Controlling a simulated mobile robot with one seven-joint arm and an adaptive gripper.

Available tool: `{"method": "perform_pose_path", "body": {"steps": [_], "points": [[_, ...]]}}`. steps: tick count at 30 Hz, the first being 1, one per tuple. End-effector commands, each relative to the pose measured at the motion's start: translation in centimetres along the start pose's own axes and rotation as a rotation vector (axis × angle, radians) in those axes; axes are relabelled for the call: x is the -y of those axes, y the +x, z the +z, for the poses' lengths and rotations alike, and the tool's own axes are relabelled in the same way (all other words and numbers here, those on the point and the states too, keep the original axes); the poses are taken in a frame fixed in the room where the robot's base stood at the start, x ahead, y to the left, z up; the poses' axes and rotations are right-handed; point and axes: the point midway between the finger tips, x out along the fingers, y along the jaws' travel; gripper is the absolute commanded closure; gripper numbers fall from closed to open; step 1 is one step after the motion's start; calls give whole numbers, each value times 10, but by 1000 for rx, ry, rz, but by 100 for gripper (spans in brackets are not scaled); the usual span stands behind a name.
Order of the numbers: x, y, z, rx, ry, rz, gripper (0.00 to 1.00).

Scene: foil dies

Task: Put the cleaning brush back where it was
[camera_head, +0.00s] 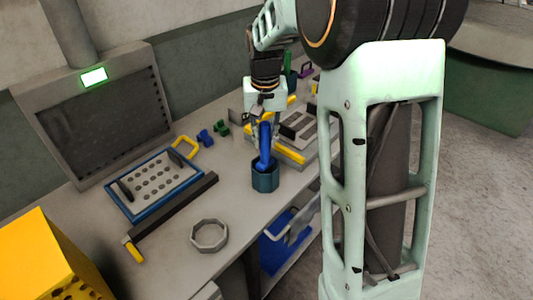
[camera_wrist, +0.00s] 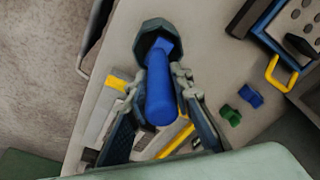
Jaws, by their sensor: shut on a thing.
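The cleaning brush shows as a thick blue handle (camera_head: 265,147), roughly upright, at the middle of the bench. My gripper (camera_head: 264,130) is above the cup and shut on the handle, with one finger on each side. The lower end of the brush goes into the mouth of a dark teal cup (camera_head: 265,182), which hides the brush head. In the wrist view, the blue handle (camera_wrist: 160,95) lies between my two fingers (camera_wrist: 158,78). The cup (camera_wrist: 146,29) is beyond it, and the handle overlaps its opening. I cannot tell whether the brush touches the cup's bottom.
A blue-edged tray with holes (camera_head: 158,184), a dark bar (camera_head: 175,204) and a grey ring (camera_head: 209,235) lie to the left. Small blue (camera_head: 204,137) and green (camera_head: 221,129) pieces lie behind. Yellow-handled items (camera_head: 288,152) are close right of the cup.

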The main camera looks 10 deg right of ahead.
Motion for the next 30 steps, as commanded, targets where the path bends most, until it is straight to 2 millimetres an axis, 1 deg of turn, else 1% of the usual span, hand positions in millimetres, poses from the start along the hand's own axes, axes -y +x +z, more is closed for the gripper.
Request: {"method": "perform_pose_path", "body": {"steps": [5,9,11,18,22,23,27,30], "points": [[0,14,2,0,1,0,100],[0,34,4,1,1,0,100],[0,40,5,-1,1,0,100],[0,41,4,-3,1,0,100],[0,46,5,-2,1,0,100],[0,45,5,-2,1,0,77],[0,44,5,-2,1,0,62],[0,44,5,-2,1,0,62]]}}
